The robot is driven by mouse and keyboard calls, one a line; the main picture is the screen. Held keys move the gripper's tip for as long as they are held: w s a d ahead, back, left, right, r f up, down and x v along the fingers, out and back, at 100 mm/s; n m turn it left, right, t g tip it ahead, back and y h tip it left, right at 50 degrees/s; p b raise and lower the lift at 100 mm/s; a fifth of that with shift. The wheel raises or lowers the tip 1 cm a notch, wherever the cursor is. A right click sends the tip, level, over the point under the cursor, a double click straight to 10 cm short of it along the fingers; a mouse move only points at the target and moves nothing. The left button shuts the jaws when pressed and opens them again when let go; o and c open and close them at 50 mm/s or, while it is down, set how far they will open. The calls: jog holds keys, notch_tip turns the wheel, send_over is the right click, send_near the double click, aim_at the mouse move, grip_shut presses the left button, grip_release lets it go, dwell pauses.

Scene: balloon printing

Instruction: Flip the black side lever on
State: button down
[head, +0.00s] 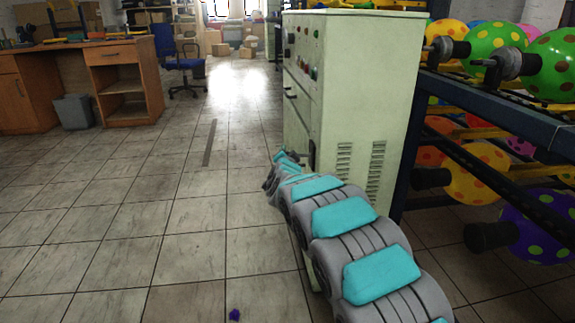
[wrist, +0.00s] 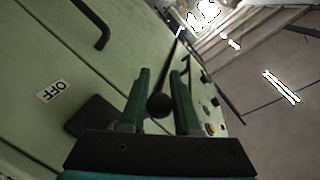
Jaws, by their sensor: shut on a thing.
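The black side lever ends in a round black knob (wrist: 159,105), seen in the wrist view between the two green fingers of my gripper (wrist: 161,82). The fingers are shut on the knob. A dark block, probably the lever's mount (wrist: 92,117), shows left of the fingers, partly covered by my gripper. A white label reading OFF (wrist: 53,92) is on the pale green panel to its left. In the head view the lever belongs to the pale green control cabinet (head: 352,90), and my arm hides most of my gripper and the lever.
A black handle (wrist: 92,25) sticks out of the panel in the wrist view. A dark rack with colourful balloons (head: 494,48) stands right of the cabinet. A wooden desk (head: 125,50) and grey bin (head: 73,111) are at the left. The tiled floor between is mostly clear.

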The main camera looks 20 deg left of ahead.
jog(key=shift+w+d+r+m+g+y+b, duration=0.1)
jog(key=shift+d+r+m+g+y+b, duration=0.1)
jog(key=shift+r+m+b, duration=0.5)
jog(key=shift+w+d+r+m+g+y+b, duration=0.15)
jog(key=shift+r+m, duration=0.3)
jog(key=shift+m, duration=0.6)
jog(key=shift+w+d+r+m+g+y+b, duration=0.15)
jog(key=shift+d+r+m+y+b, duration=0.1)
jog(key=shift+r+m+b, duration=0.45)
jog(key=shift+s+f, duration=0.1)
jog(key=c, duration=0.6)
grip_release()
jog(key=shift+c, duration=0.2)
